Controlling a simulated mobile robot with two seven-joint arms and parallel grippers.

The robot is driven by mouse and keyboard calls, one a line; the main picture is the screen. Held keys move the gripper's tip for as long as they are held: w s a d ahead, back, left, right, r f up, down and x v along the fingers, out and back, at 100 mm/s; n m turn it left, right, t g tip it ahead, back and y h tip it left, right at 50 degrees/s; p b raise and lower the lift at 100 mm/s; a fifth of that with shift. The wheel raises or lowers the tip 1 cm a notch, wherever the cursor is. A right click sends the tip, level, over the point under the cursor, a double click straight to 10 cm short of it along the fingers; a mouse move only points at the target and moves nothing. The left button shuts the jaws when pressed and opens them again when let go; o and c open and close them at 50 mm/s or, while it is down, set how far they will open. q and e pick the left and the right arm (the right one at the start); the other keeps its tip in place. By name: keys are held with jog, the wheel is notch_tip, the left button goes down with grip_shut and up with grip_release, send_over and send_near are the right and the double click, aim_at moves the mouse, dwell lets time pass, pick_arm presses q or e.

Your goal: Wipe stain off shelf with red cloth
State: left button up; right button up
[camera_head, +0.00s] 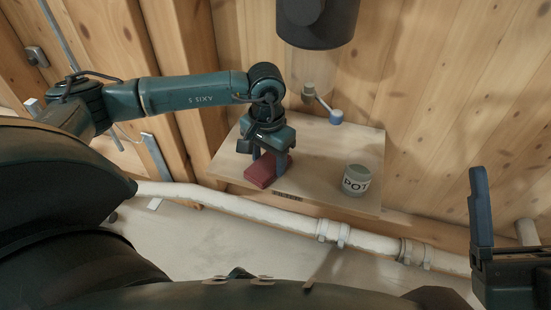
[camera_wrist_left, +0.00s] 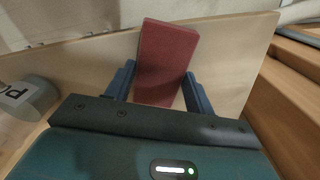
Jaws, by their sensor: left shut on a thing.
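The red cloth (camera_head: 262,171), a thick folded block, is on the wooden shelf (camera_head: 330,168) near its front left edge. My left gripper (camera_head: 269,158) points down over it and is shut on it. In the left wrist view the cloth (camera_wrist_left: 167,55) sits between the two blue fingers and reaches past their tips. It looks level with the shelf board (camera_wrist_left: 232,60), touching or just above it. I see no clear stain; the cloth and gripper hide part of the board. My right gripper (camera_head: 481,210) is at the right edge, with one blue finger clearly showing, away from the shelf.
A grey pot (camera_head: 355,180) marked POT stands at the shelf's front right. A dark cylinder (camera_head: 316,22) hangs above. A small dark label (camera_head: 288,196) marks the front edge. A white pipe (camera_head: 270,211) runs below.

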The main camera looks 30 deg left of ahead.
aim_at(268, 163)
pick_arm(q)
jog(key=shift+f, duration=0.1)
pick_arm(e)
jog(key=shift+f, duration=0.2)
pick_arm(q)
jog(key=shift+r+p, duration=2.1)
jog(key=shift+r, duration=0.95)
pick_arm(e)
jog(key=shift+w+a+r+h, duration=0.1)
jog(key=shift+r+h, duration=0.05)
jog(key=shift+r, duration=0.75)
jog(key=shift+w+r+h, duration=0.1)
jog(key=shift+r+h, duration=0.05)
jog(key=shift+r, duration=0.75)
pick_arm(q)
notch_tip(268, 163, up, 3)
jog(key=shift+p, duration=0.9)
pick_arm(e)
jog(key=shift+r, duration=0.9)
